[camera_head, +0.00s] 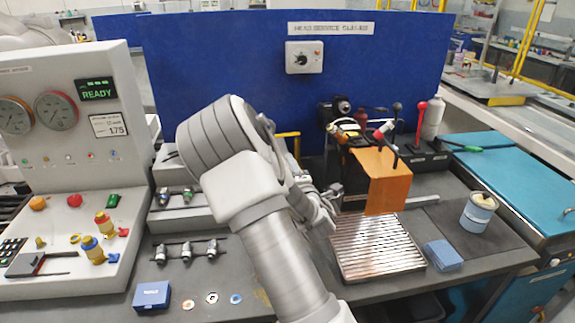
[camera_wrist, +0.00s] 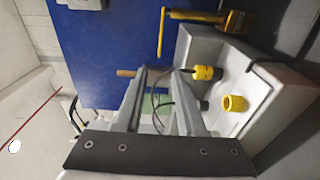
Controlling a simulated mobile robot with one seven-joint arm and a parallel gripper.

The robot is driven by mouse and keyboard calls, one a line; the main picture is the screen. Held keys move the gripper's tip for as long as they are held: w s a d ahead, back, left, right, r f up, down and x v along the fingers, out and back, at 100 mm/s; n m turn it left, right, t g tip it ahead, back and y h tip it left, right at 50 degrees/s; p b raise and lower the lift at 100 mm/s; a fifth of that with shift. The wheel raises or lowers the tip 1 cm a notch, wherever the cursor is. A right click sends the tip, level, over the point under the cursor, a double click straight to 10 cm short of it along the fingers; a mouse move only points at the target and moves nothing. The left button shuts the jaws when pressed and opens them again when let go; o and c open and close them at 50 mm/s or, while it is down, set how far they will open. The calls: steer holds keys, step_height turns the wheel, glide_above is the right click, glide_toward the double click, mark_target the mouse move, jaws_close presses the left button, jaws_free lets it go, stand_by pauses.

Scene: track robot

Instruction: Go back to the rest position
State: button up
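My arm crosses the middle of the head view, and my gripper (camera_head: 328,202) is partly hidden behind its links, above the bench beside the ribbed metal plate. In the wrist view my gripper (camera_wrist: 160,78) shows two pale fingers with a gap between them. I see nothing held; a thin dark cable loop and a greenish patch show behind the gap. No rest position is marked in either view.
A control panel (camera_head: 75,130) stands at left and a blue back panel (camera_head: 225,65) behind. A yellow ring (camera_wrist: 233,103) shows in the wrist view.

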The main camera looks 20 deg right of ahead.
steer(key=s+a+r+m+g, duration=0.4)
steer(key=s+m, duration=0.1)
steer(key=s, duration=0.7)
steer(key=s+a+r+m+g+y, duration=0.1)
steer(key=s+a+r+m+g, duration=0.3)
steer(key=s, duration=0.8)
steer(key=s+a+r+m+g+y, duration=0.1)
steer(key=s+a+r+m+g, duration=0.3)
steer(key=s+m, duration=0.3)
steer(key=s+a, duration=0.1)
steer(key=s, duration=0.4)
steer(key=shift+a+m+p, duration=0.2)
steer(key=shift+m+p, duration=0.1)
steer(key=shift+p, duration=0.1)
